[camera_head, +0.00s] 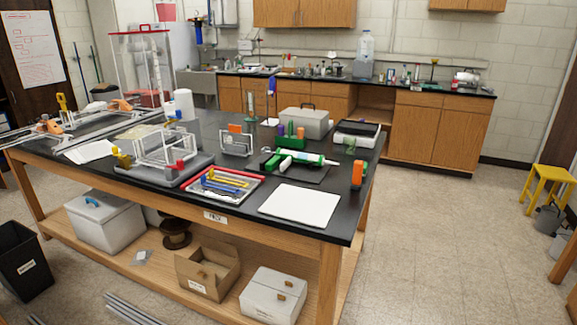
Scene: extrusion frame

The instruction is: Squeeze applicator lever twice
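What looks like the applicator, a long white and green tube (305,156) with green and dark parts at its left end, lies on a dark mat (312,175) on the black bench. It lies roughly left to right, with its narrow tip to the right. Its lever is too small to tell apart from the other parts at the left end. Neither of my grippers shows in the head view, and nothing is seen touching the applicator.
The black-topped bench (335,222) holds a white board (301,205), a red-rimmed tray (223,197) of coloured tools, an extrusion frame (165,147) on a grey base, an orange-topped item (357,175) and a grey case (304,122). Open floor lies right of the bench.

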